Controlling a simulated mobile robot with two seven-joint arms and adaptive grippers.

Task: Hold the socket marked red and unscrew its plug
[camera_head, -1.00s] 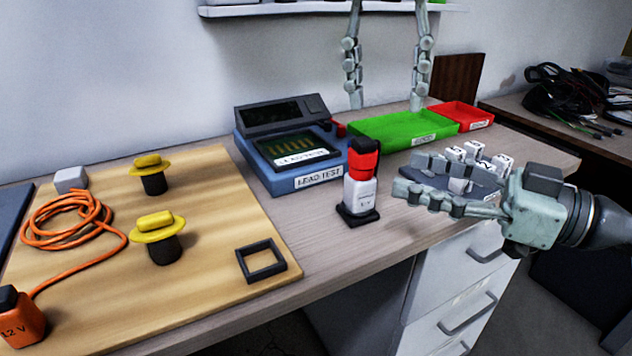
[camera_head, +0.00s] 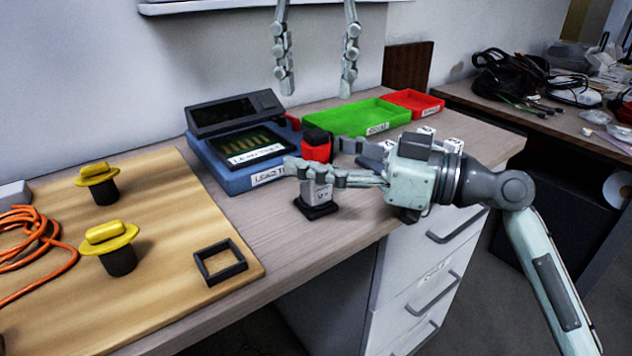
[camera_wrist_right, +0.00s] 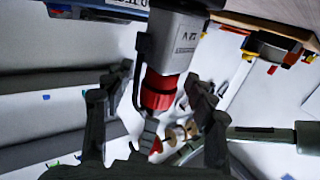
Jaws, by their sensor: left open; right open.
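The socket marked red stands upright on a square black foot (camera_head: 316,210). It has a grey labelled body (camera_head: 317,194), a red band (camera_head: 316,152) and a black top (camera_head: 317,135). In the right wrist view its grey body (camera_wrist_right: 176,45) and red band (camera_wrist_right: 158,92) show between the fingers. My right gripper (camera_head: 316,156) is open, with one finger on the near side and one on the far side of it. Contact is not clear. My left gripper (camera_head: 316,90) is open and empty, fingers down, above and behind the socket.
A blue tester (camera_head: 240,150) stands behind left of the socket. A green tray (camera_head: 350,118) and a red tray (camera_head: 412,103) lie at the back right. A wooden board (camera_head: 170,240) at left carries yellow-topped pieces (camera_head: 108,236), an orange cable (camera_head: 40,250) and a black square frame (camera_head: 220,262).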

